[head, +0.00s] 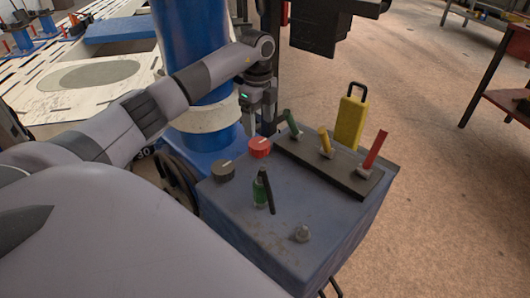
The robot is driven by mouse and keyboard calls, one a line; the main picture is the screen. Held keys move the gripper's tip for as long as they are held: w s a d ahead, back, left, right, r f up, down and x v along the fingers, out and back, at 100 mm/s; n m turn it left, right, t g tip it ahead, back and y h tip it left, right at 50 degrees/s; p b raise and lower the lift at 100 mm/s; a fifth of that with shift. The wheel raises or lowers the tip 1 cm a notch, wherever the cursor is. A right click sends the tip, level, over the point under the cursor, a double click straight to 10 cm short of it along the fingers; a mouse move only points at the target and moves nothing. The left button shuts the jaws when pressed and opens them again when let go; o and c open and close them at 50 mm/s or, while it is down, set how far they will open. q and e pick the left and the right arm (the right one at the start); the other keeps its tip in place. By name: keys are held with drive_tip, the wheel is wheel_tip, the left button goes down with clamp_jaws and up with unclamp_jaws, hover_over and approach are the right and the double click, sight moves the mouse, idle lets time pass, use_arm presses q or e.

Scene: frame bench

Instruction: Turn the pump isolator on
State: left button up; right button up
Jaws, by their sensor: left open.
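A blue-grey box (240,212) carries several controls. No label is readable, so I cannot tell which one is the pump isolator. A red rotary knob (259,147) and a dark grey rotary knob (223,170) sit at its far left, each with a pale mark on top. A green lever (291,122), a yellow lever (325,140) and a red lever (376,148) stand on a black strip (330,176). My left gripper (257,128) is open, pointing down just above and behind the red knob, apparently apart from it. My right gripper is out of view.
A green and black upright item (262,190) and a small grey knob (302,233) stand on the box's near part. A yellow padlock-shaped piece (351,120) rises behind the levers. A blue column (190,40) stands close behind my left forearm. Open floor lies right.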

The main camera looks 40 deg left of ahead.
sight(259, 143)
use_arm(q)
drive_tip(key=shift+w+a+f, duration=0.15)
drive_tip(key=shift+a+f, duration=0.05)
drive_tip(key=shift+f, duration=0.4)
wheel_tip(259, 143, down, 7)
drive_tip(key=shift+r+b, duration=0.1)
drive_tip(key=shift+b, duration=0.9)
drive_tip(key=c, duration=0.8)
